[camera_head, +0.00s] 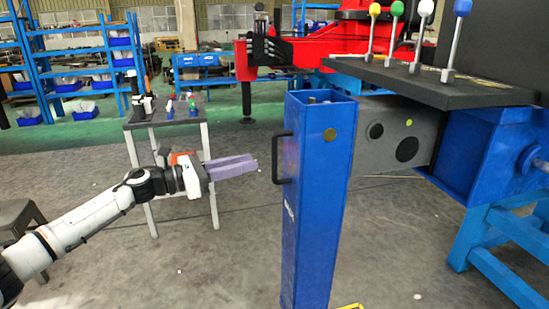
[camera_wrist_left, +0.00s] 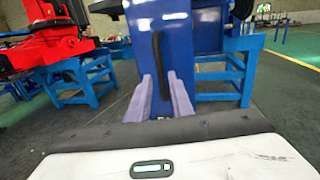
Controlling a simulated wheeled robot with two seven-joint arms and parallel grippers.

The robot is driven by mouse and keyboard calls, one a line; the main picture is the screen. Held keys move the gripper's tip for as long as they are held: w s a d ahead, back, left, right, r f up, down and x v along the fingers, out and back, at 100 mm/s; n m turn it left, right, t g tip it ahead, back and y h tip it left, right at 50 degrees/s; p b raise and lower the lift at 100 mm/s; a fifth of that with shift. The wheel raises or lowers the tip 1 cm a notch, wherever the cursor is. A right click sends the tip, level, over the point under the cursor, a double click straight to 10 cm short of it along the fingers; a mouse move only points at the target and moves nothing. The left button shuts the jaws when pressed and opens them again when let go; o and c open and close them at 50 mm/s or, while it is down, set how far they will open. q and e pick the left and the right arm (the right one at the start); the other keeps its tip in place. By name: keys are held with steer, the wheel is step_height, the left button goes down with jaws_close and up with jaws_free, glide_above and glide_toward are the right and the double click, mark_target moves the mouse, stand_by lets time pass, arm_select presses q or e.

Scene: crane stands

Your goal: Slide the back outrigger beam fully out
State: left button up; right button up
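The grey outrigger beam (camera_head: 398,132) shows as a short length between its blue housing (camera_head: 490,150) on the right and a tall blue post (camera_head: 318,210) at its outer end. A black vertical handle (camera_head: 282,158) is fixed to the post's left side. My left gripper (camera_head: 254,163) is left of the handle, apart from it, with its purple fingers pointing at it. In the left wrist view the fingers (camera_wrist_left: 162,92) are spread and empty, with the dark handle (camera_wrist_left: 160,65) ahead, roughly in line with the gap. My right gripper is not in view.
A black lever panel (camera_head: 430,85) with several coloured knobs overhangs the beam. A small table (camera_head: 165,118) with items stands behind my left arm, and blue shelves (camera_head: 85,50) stand further back. A grey stool (camera_head: 22,215) is at the left. The floor left of the post is mostly clear.

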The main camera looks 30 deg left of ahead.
arm_select(q)
steer(key=p, duration=0.2)
glide_above(275, 177)
steer(key=shift+w+a, duration=0.25)
steer(key=shift+w, duration=0.05)
jaws_close()
